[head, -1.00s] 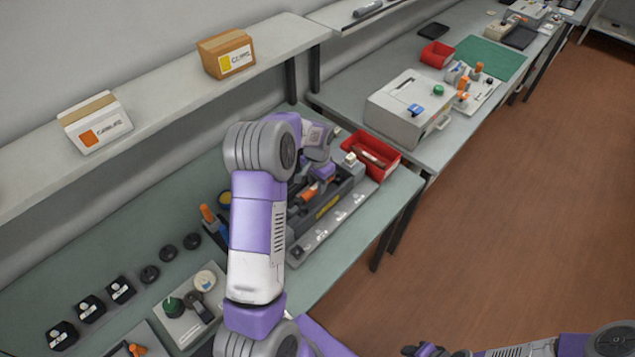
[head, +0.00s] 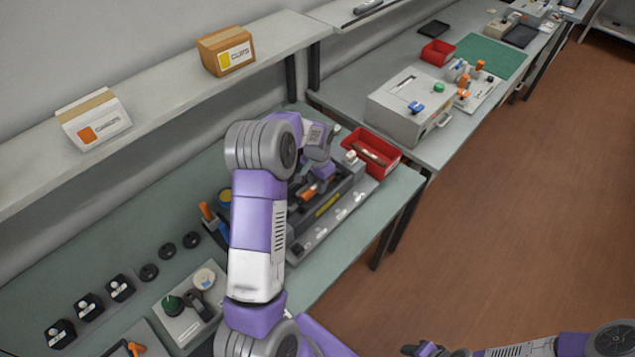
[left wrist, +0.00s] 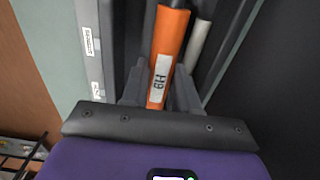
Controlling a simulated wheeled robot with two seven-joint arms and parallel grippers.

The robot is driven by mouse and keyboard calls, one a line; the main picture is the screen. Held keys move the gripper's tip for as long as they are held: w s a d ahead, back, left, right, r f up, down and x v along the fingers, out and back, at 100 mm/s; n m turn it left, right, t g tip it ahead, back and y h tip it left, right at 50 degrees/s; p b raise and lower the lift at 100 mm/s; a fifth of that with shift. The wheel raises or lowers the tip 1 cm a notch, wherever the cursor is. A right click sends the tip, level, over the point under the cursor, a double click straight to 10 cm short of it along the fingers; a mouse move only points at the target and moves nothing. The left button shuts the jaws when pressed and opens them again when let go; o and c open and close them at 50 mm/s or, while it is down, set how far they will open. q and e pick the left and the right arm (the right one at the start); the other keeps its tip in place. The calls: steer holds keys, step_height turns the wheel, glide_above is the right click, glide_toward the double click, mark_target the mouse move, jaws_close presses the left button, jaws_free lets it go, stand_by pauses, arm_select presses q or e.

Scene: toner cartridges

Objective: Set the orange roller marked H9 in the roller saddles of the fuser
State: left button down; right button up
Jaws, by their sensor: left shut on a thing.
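The orange roller (left wrist: 168,45) has a white label reading H9, upside down in the left wrist view. My left gripper (left wrist: 160,92) is shut on it, with a grey finger on each side. In the head view an orange part of the roller (head: 308,193) shows below my left gripper (head: 320,176), over the dark fuser (head: 327,207). In the left wrist view dark fuser walls (left wrist: 222,40) run alongside the roller. I cannot tell whether the roller touches the saddles, which are hidden. My right gripper (head: 424,349) is at the bottom edge, too small to judge.
A red bin (head: 386,150) stands right behind the fuser. A pale rod (left wrist: 199,46) lies beside the roller in the left wrist view. A tool with an orange handle (head: 207,212) and several black knobs (head: 167,251) are on the bench to the left.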

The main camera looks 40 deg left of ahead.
arm_select(q)
steer(key=shift+f+b, duration=0.45)
steer(key=shift+f, duration=0.2)
stand_by(0.3)
steer(key=c, duration=0.8)
jaws_free()
steer(key=shift+r, duration=0.1)
step_height(320, 180, up, 7)
steer(key=shift+r+p, duration=0.2)
steer(key=shift+p, duration=0.2)
